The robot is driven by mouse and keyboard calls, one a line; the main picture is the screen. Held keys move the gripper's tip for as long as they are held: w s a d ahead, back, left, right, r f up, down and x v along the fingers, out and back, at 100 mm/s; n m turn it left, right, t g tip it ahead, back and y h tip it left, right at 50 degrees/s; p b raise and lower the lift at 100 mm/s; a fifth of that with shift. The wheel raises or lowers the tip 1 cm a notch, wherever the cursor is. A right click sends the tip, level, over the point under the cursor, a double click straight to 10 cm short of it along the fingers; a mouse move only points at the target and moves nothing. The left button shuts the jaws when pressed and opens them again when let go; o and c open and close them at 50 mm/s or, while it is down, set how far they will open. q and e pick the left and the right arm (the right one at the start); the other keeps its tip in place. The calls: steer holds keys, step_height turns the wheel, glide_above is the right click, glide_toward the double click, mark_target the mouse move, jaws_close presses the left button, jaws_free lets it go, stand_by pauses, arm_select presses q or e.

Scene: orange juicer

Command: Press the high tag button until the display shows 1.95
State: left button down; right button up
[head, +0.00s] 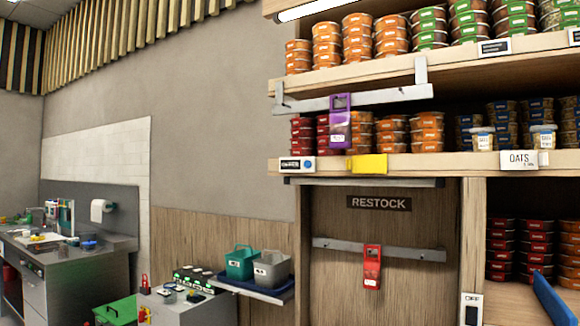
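A small white tag (297,164) with a dark display and a blue button (308,164) sits on the front edge of the middle shelf, at its left end. The writing on its display is too small to read. A red device (372,268) hangs on a lower rail under the RESTOCK sign (379,203). Neither of my grippers shows in the head view.
A yellow block (367,164) sits on the same shelf edge, right of the tag. Stacked tubs (427,128) fill the shelves. A counter with a blue tray (280,291) holding green and grey baskets stands lower left. A blue panel (553,300) leans at lower right.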

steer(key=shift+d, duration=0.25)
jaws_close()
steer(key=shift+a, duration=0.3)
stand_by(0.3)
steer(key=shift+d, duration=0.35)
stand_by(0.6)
